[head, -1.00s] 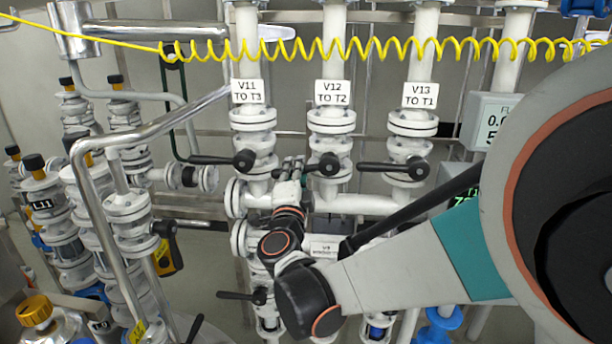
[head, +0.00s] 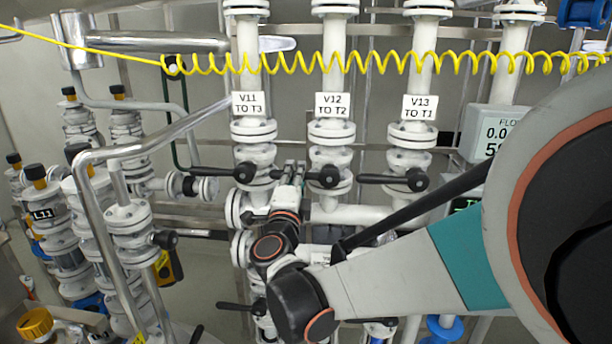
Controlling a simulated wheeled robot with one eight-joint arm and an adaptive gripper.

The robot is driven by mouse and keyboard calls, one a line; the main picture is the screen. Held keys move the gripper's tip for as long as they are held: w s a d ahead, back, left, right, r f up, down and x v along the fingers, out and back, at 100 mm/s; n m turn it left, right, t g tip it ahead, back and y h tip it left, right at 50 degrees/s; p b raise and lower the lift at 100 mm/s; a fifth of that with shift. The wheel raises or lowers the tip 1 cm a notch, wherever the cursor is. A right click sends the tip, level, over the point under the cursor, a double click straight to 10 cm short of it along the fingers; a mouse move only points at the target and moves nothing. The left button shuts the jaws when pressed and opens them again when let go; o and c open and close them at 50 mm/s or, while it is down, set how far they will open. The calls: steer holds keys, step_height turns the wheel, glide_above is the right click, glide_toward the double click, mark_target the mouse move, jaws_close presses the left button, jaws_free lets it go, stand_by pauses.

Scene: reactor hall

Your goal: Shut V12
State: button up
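The V12 label (head: 332,105) is on the middle white pipe. Below it is the V12 valve (head: 331,158) with a black handle (head: 328,176). Its lever points left, roughly level, and its outer end is near or behind my fingers. My gripper (head: 294,168) is just left of the V12 handle hub, fingers pointing up and away from the camera. It is at or very close to the lever; I cannot tell whether it touches. The fingers are small here, and their opening is unclear.
V11's handle (head: 243,172) on the left and V13's handle (head: 417,180) on the right both have levers pointing left. A coiled yellow hose (head: 375,62) crosses above the labels. A bent metal pipe (head: 165,142) stands on the left. My arm covers the lower right.

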steer(key=o, duration=0.4)
